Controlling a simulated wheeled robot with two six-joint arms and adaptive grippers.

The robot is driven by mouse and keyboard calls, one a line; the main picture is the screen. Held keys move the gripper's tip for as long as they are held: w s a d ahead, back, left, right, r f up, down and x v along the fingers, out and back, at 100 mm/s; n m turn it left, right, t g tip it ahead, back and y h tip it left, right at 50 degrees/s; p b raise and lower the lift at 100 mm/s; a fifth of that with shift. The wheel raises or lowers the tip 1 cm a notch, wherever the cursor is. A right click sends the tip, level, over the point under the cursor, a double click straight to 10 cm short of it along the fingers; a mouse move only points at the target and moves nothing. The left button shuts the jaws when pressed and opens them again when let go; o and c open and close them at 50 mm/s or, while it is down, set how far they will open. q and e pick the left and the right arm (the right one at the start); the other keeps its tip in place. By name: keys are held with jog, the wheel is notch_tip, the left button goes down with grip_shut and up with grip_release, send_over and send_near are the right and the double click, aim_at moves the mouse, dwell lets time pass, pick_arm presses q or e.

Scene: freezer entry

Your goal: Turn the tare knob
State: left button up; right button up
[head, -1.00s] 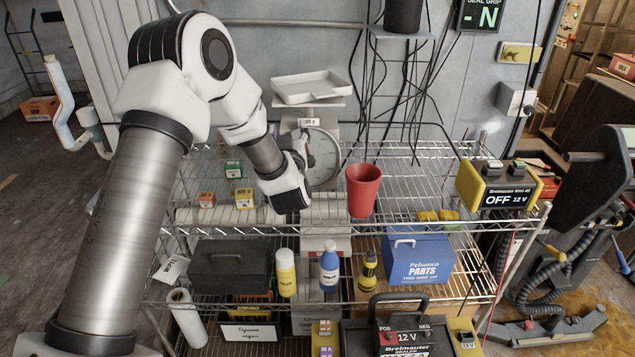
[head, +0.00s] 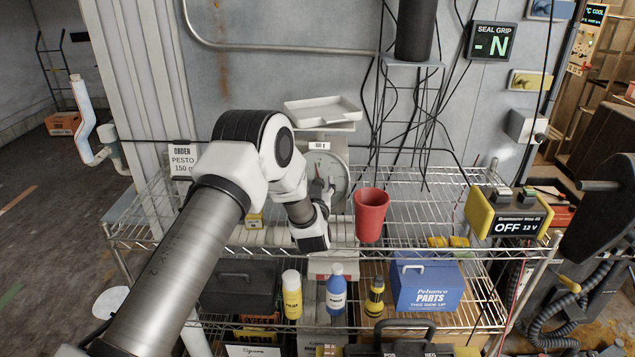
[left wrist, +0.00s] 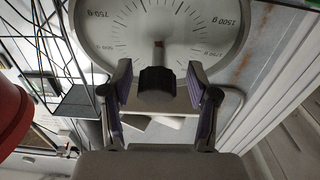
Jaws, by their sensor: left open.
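The scale has a white tray (head: 322,110) on top and a round white dial (head: 340,170) facing me. In the left wrist view the dial (left wrist: 205,25) appears upside down, with gram marks. A dark faceted knob (left wrist: 157,88) sticks out below the dial's middle. My left gripper (left wrist: 157,80) is open, with one finger on each side of the knob and a visible gap on both sides. In the head view my left gripper (head: 323,192) is at the dial front, and the wrist hides the knob. My right gripper is not in view.
A red cup (head: 371,215) stands on the wire shelf (head: 430,190) just right of my left wrist. A card (head: 182,160) reads pesto 150 g. Bottles, a dark toolbox (head: 238,288) and a blue parts box (head: 427,285) fill the lower shelf. The upper shelf's right part is mostly clear.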

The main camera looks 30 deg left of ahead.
pick_arm(q)
jog(key=shift+d+r, duration=0.1)
jog(key=shift+d, duration=0.1)
jog(key=c, duration=0.3)
jog(key=shift+s+d+r, duration=0.1)
grip_shut()
